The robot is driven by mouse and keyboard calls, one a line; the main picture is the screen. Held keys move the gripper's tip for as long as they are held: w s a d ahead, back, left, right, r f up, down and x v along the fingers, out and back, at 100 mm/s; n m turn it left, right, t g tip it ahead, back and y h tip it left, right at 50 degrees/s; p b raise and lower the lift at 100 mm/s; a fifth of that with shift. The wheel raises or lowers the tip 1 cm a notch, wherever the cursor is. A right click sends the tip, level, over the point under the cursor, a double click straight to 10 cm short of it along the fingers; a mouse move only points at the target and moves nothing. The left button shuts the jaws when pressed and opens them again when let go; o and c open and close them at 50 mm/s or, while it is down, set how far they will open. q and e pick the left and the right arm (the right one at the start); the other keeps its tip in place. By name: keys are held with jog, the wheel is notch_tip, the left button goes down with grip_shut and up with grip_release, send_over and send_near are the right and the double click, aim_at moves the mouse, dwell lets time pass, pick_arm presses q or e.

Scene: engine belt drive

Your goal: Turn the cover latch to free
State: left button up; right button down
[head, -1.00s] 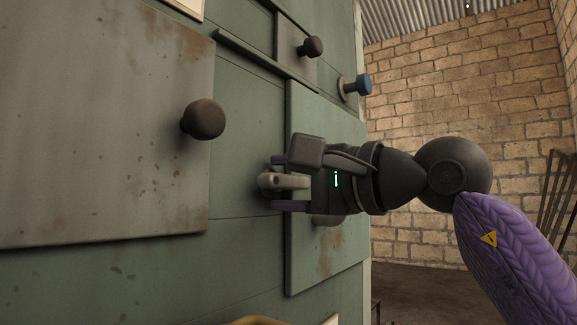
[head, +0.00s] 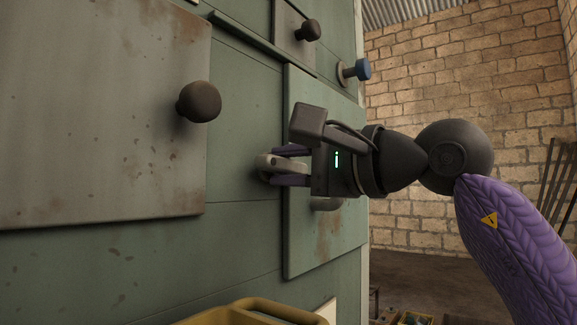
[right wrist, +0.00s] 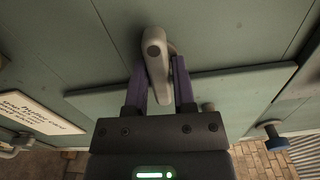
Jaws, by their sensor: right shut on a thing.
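The cover latch is a pale grey lever (head: 266,163) on the green panel wall, just left of a green cover plate (head: 298,245). In the right wrist view the lever (right wrist: 155,62) runs from its pivot on the wall down between my purple fingers. My right gripper (head: 280,166) is shut on the lever, one finger on each side. It also shows in the right wrist view (right wrist: 160,80). The lever's far end is partly hidden by the gripper in the head view. My left gripper is not in view.
A large grey plate with a dark knob (head: 198,101) is at the left. Another dark knob (head: 307,30) and a blue knob (head: 357,69) sit above the gripper. A pale handle (head: 325,204) is on the green cover plate. A yellow object (head: 275,308) stands at the bottom.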

jog(key=m, duration=0.4)
jog(key=shift+f+b, duration=0.15)
jog(key=shift+b, duration=0.15)
jog(key=m+b, duration=0.1)
jog(key=m, duration=0.3)
jog(key=shift+m, duration=0.4)
jog(key=m+b, duration=0.1)
jog(key=m, duration=0.3)
jog(key=shift+m+b, duration=0.4)
jog(key=shift+m, duration=1.7)
jog(key=c, duration=0.5)
grip_release()
jog(key=shift+d, duration=0.1)
jog(key=shift+c, duration=0.2)
jog(key=b+v, duration=0.4)
jog(key=v, duration=0.6)
